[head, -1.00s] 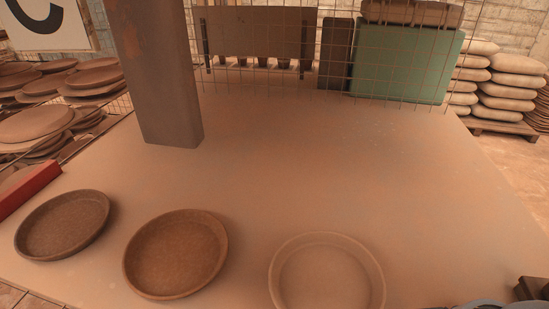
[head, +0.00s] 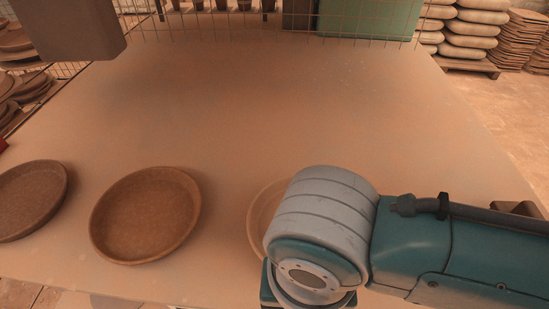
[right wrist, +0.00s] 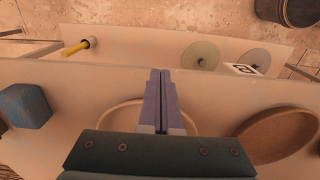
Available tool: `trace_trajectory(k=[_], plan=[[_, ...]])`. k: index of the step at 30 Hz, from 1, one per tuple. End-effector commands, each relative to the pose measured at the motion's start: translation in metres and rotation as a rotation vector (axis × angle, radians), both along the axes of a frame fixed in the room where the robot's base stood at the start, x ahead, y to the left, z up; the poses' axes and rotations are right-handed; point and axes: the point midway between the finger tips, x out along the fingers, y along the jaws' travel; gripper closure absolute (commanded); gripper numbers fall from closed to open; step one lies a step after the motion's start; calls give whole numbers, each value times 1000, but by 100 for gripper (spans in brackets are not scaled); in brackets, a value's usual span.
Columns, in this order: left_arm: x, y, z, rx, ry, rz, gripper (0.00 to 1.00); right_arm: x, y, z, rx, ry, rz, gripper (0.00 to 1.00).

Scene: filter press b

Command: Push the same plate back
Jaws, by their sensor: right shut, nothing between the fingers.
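Three round plates lie in a row along the near part of the table. The pale plate (head: 262,208) is mostly hidden behind my right arm in the head view. The middle brown plate (head: 145,215) and the darker plate (head: 28,200) at the left edge are clear of the arm. In the right wrist view my right gripper (right wrist: 160,72) is shut and empty. Its fingers cover the middle of the pale plate (right wrist: 112,117), with the tips past its rim on the table-edge side. I cannot tell whether they touch it. My left gripper is not in view.
The table (head: 300,110) is bare behind the plates. A grey post (head: 65,30) stands at the back left, and wire mesh (head: 160,28) runs along the back. In the right wrist view a blue block (right wrist: 25,106) sits left of the gripper; discs (right wrist: 200,55) lie beyond the table edge.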

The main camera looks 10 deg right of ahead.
Motion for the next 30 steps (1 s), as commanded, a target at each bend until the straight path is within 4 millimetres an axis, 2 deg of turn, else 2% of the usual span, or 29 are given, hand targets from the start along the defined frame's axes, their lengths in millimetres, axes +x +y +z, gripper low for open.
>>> trace_trajectory(k=[1,4,6,10,15,26,30], plan=[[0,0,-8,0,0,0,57,0,0,-15,-3,2,0,100],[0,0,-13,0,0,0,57,3,-1,-31,-2,-1,0,100],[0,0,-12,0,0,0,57,17,-5,-26,-1,-5,-2,100],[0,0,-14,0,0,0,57,31,-9,-26,-1,-3,0,100],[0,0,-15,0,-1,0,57,38,-11,-25,1,-1,0,100],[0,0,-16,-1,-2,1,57,40,-11,-25,1,-1,0,100],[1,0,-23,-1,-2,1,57,59,-16,-27,0,-4,-4,100]])
